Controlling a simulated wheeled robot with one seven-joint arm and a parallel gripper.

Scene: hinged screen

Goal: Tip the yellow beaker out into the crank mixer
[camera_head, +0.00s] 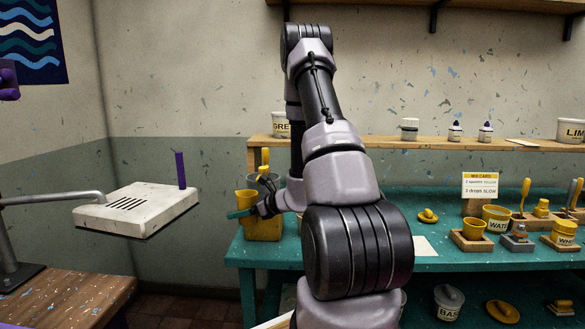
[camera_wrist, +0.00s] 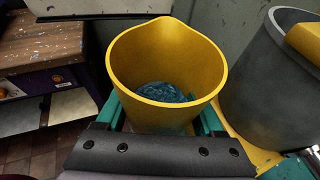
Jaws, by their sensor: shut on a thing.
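The yellow beaker (camera_wrist: 150,55) has a pouring lip and holds blue speckled stuff low inside. My gripper (camera_wrist: 168,118) has teal fingers closed around the beaker's sides. In the head view the beaker (camera_head: 246,196) is partly hidden by a teal finger and looks about upright. The crank mixer, a grey drum (camera_wrist: 272,90) on a yellow base, stands just right of the beaker in the wrist view. In the head view its yellow base (camera_head: 263,231) is on the teal bench's left end, and my gripper and arm hide part of it.
The teal bench (camera_head: 440,259) holds a yellow cup (camera_head: 474,229), a tub marked WAT (camera_head: 496,218) and a card stand (camera_head: 480,187) to the right. A white slotted box (camera_head: 137,209) and a wooden table (camera_head: 70,292) are at left. A wall shelf (camera_head: 400,142) runs behind.

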